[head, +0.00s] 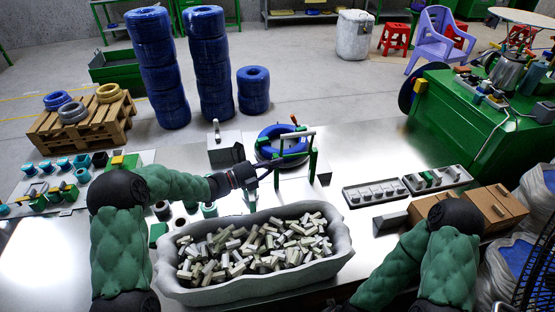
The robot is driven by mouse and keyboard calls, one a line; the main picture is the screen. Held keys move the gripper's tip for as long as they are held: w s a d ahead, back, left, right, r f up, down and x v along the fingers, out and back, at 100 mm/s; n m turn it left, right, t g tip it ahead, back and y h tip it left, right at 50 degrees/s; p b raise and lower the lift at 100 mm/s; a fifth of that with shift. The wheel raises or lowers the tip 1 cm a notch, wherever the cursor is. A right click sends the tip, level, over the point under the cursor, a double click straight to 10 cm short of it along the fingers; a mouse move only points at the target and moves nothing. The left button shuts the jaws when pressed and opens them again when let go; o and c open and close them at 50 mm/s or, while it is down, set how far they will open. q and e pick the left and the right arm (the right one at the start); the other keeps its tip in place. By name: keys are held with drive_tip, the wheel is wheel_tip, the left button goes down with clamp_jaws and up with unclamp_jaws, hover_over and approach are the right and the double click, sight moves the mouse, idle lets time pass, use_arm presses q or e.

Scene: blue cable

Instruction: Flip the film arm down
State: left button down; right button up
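A blue cable coil (282,142) sits on a round stand at the back middle of the metal table. In front of it stands a frame with green posts and a pale top bar (297,134); I take this to be the film arm, and it is raised. A short orange-tipped lever (294,119) sticks up behind it. My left gripper (267,182) reaches in from the left beside the frame's left post. Its fingers look spread, with nothing visible between them; contact with the post is unclear. My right arm comes in at the lower right, and its gripper is not clearly visible.
A grey tub (340,256) full of pale metal pieces stands in front of the frame. A grey box with a lever (226,150) is at its left. Small trays (374,193) and brown boxes (484,208) lie to the right. Teal and black parts crowd the left.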

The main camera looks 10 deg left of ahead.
use_arm(q)
drive_tip(key=w+d+r+b, duration=0.2)
drive_tip(key=w+d, duration=0.3)
drive_tip(key=w, duration=0.2)
drive_tip(key=shift+w+d, duration=0.3)
drive_tip(key=shift+r, duration=0.15)
drive_tip(key=shift+w+a+r+n+p, duration=0.15)
drive_tip(key=shift+w+n+p, duration=0.2)
drive_tip(key=shift+n, duration=0.15)
